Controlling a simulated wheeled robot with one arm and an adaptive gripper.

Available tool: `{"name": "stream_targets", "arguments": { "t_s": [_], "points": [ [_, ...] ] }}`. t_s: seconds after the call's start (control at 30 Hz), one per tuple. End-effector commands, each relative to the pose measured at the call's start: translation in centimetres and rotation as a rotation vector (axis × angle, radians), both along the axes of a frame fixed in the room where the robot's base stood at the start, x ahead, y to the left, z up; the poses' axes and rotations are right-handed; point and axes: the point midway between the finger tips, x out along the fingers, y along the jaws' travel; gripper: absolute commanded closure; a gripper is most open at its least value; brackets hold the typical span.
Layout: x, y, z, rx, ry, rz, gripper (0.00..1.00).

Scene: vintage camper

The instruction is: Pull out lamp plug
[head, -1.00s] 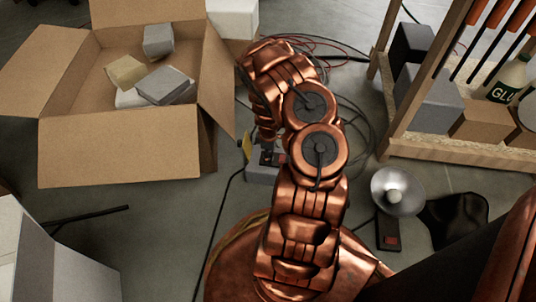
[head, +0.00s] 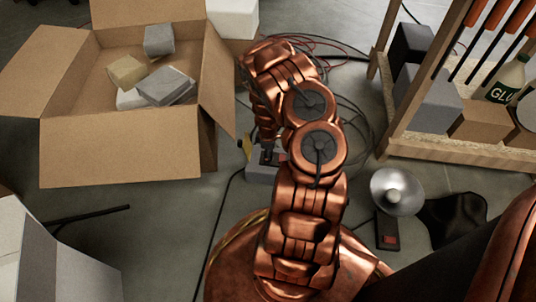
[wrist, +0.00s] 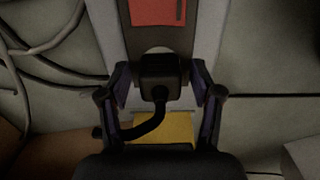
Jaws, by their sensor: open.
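A black plug (wrist: 160,72) sits in the grey power strip (wrist: 207,40), in front of its red switch (wrist: 152,11). Its black cable (wrist: 150,127) curves down and to the left in the wrist view. My gripper (wrist: 160,84) is open, with one finger on each side of the plug and a gap to each side. In the head view the grey power strip (head: 260,174) lies on the floor, partly hidden by my copper arm. A silver-shaded lamp (head: 397,191) stands to its right. I cannot trace the cable to the lamp.
A yellow patch (wrist: 165,130) shows near the strip's lower end. An open cardboard box (head: 125,140) with blocks stands left. A wooden rack (head: 460,150) stands right. Loose cables (head: 355,110) lie behind my arm. A white box (head: 50,255) is at lower left.

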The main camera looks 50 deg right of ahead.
Motion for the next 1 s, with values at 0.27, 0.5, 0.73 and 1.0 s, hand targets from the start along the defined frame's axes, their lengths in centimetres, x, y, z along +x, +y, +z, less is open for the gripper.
{"name": "stream_targets", "arguments": {
  "t_s": [0.27, 0.5, 0.73, 1.0],
  "points": [
    [0.02, -0.02, 0.01, -0.001, -0.001, 0.0, 0.35],
    [-0.01, -0.01, -0.01, 0.0, 0.0, -0.001, 0.46],
    [-0.01, -0.01, -0.02, 0.0, 0.0, -0.001, 0.7],
    [-0.01, -0.01, -0.02, 0.0, 0.0, -0.001, 0.98]
  ]
}}
